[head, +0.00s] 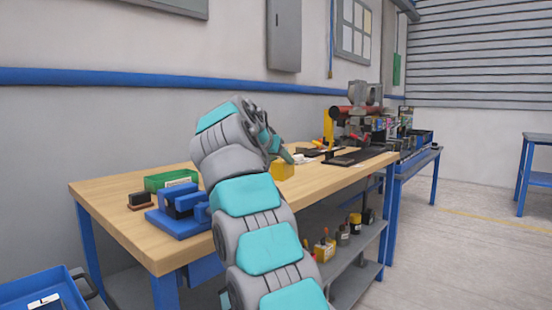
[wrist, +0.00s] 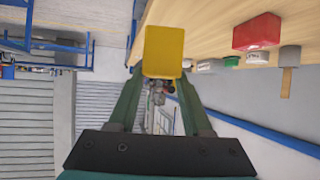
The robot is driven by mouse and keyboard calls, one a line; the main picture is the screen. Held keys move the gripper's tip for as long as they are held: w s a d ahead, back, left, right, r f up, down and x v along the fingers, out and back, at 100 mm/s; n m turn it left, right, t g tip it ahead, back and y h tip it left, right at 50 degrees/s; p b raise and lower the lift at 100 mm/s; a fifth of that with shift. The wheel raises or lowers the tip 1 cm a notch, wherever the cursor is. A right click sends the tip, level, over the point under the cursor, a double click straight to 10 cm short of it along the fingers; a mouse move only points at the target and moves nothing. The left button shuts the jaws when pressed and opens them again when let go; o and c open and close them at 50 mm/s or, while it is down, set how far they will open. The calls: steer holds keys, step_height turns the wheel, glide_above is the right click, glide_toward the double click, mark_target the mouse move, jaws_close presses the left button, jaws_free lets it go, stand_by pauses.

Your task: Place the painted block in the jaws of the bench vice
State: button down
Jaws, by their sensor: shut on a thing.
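The painted block is yellow and shows in the head view (head: 282,171), over the wooden workbench. In the wrist view the block (wrist: 164,52) sits between the fingertips. My gripper (wrist: 160,78) is shut on it; in the head view my gripper (head: 284,156) points down at the block and is partly hidden by my arm. I cannot tell whether the block touches the bench top. The blue bench vice (head: 172,222) stands at the near left end of the bench, apart from the block and left of my arm. It is not seen in the wrist view.
A green bin (head: 170,179) and a small dark brown item (head: 139,201) lie near the vice. Dark mats and tools (head: 350,158) lie farther along the workbench (head: 120,220). A red box (wrist: 257,32) shows in the wrist view. A blue tray (head: 45,290) is at lower left.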

steer(key=shift+w+d+f, duration=0.1)
steer(key=shift+w+d, duration=0.2)
steer(key=shift+d, duration=0.05)
steer(key=shift+d, duration=0.15)
steer(key=shift+w+d, duration=0.15)
steer(key=shift+d, duration=0.2)
steer(key=shift+f, duration=0.1)
